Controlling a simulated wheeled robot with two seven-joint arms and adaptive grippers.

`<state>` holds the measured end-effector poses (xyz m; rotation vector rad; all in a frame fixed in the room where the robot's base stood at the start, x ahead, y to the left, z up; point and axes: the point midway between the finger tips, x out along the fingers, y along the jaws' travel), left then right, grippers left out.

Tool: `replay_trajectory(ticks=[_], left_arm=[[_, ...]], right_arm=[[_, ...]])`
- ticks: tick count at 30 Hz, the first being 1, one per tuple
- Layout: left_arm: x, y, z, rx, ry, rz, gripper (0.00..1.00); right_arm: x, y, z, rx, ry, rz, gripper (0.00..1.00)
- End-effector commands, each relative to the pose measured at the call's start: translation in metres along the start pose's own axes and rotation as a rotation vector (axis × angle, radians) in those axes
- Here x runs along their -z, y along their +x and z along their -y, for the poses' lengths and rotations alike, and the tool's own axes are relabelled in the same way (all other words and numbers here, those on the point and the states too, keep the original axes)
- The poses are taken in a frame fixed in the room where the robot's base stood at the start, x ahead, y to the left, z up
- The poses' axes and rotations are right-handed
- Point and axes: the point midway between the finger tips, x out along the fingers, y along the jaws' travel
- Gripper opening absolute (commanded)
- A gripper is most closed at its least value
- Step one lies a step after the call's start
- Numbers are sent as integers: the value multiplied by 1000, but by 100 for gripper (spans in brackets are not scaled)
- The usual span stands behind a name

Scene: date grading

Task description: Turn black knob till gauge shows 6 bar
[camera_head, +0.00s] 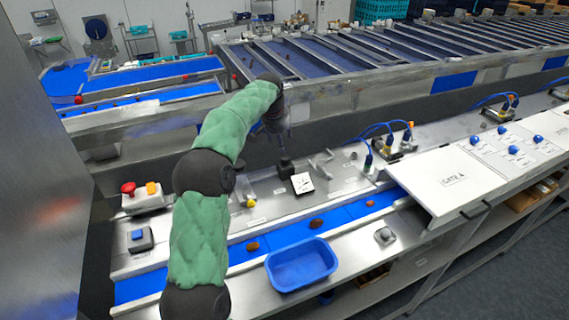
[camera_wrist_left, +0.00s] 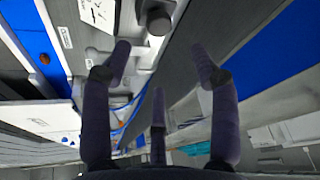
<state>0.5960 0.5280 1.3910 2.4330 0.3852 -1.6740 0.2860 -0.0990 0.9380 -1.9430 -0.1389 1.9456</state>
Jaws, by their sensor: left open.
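The black knob (camera_head: 286,166) stands on the grey steel panel behind the blue conveyor. It also shows at the top of the left wrist view (camera_wrist_left: 157,18), beyond my fingertips and apart from them. The white square gauge (camera_head: 302,183) is right beside the knob. In the left wrist view the gauge (camera_wrist_left: 97,12) is partly cut off at the top edge; its needle reading is too small to tell. My left gripper (camera_head: 280,133) is above and behind the knob, mostly hidden by its arm. Its dark fingers (camera_wrist_left: 162,58) are spread open and empty.
A blue tray (camera_head: 301,286) stands in front of the blue belt (camera_head: 285,228), which carries several dates. A red button box (camera_head: 142,197) is at the left. Blue hoses with yellow fittings (camera_head: 368,160) and a white gate panel (camera_head: 450,180) are to the right.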

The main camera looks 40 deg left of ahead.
Motion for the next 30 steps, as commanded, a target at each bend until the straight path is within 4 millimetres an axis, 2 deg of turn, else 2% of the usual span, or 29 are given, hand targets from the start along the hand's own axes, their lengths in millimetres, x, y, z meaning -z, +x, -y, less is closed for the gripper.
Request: replay_trajectory(ticks=[8,11,24,30], left_arm=[[-6,6,-5,21,-81,-24,61],[-5,18,-4,21,-82,-23,61],[-3,90,-3,20,-80,-24,61],[-2,105,-3,20,-80,-26,61]], right_arm=[[0,5,-2,0,0,-1,40],[0,4,-1,0,0,-1,40],[0,-4,1,0,0,-1,40],[0,-5,2,0,0,0,40]])
